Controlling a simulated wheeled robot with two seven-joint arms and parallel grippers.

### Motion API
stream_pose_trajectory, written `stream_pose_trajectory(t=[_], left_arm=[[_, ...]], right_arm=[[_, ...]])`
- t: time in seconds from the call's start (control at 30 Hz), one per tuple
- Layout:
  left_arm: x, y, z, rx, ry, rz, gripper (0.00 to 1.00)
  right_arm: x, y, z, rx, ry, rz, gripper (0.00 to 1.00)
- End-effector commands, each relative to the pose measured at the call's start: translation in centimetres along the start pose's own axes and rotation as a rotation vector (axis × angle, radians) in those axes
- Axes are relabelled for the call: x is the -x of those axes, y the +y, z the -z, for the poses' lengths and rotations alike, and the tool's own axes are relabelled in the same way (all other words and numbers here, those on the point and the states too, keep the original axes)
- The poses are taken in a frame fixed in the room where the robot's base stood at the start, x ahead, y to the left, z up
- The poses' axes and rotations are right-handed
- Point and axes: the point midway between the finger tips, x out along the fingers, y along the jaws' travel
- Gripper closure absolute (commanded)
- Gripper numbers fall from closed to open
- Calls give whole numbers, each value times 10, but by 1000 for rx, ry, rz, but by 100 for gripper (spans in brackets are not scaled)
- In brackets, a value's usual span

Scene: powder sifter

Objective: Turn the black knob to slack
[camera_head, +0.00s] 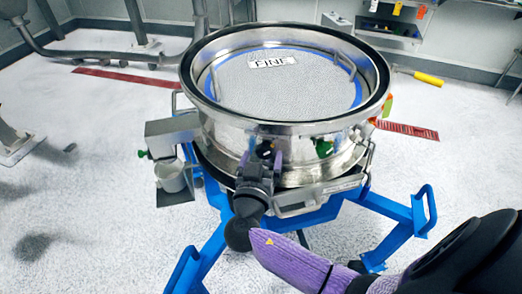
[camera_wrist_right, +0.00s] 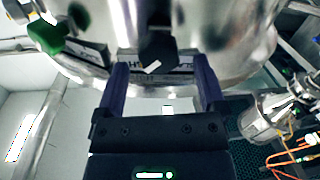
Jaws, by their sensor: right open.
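The black knob (camera_head: 264,149) sits on the front of the round steel sifter (camera_head: 232,130). In the right wrist view the knob (camera_wrist_right: 158,45) carries a white mark slanting on its lower face. My right gripper (camera_head: 261,160) is open at the sifter's front. Its two purple fingers (camera_wrist_right: 161,82) stand on either side of the knob with gaps visible; contact is not visible. A dark label strip (camera_wrist_right: 222,64) lies behind the fingers; its lettering is partly hidden and I cannot read it whole. My left gripper is out of view.
The sifter stands on a blue frame (camera_head: 400,236) with legs spreading outward. A green part (camera_wrist_right: 46,36) is left of the knob in the wrist view. A grey cup (camera_head: 170,176) sits at the sifter's left. A yellow-handled tool (camera_head: 428,78) lies on the floor behind.

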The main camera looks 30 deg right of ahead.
Motion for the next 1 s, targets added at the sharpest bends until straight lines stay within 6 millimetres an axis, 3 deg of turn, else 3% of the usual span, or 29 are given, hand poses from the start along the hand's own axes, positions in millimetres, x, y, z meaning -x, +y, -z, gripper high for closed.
stream_pose_trajectory(t=[0.13,0.4,0.8,1.0], left_arm=[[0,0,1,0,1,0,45],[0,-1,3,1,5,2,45],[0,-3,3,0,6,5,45],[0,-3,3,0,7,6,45]], right_arm=[[-16,0,0,1,0,0,10],[-18,0,-1,1,-2,1,12],[-17,0,-1,1,-2,1,97],[-17,0,-1,9,-2,1,100]])
